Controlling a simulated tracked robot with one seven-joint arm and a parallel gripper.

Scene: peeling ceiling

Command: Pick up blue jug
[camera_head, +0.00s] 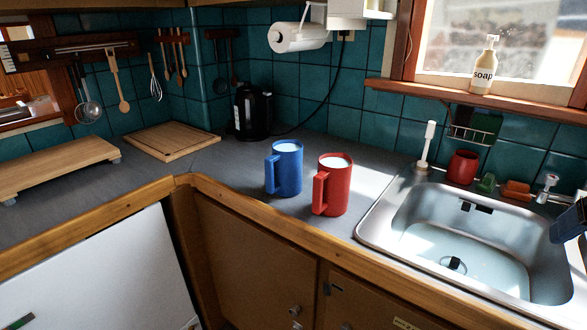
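The blue jug (288,169) stands upright on the grey counter, left of the red jug (335,186). Its handle points left and a white liquid or fill shows at its top. The red jug stands close beside it, also filled white, with its handle to the left. A dark part that looks like my gripper (569,222) enters at the right edge, over the right side of the sink. It is cut off by the frame, so its opening is hidden. It is far from the blue jug, and nothing touches the jug.
The steel sink (375,216) lies right of the jugs. A black kettle (252,111) stands behind the blue jug near the wall. A cutting board (171,141) and a raised wooden board (50,168) lie to the left. The counter left of the blue jug is clear.

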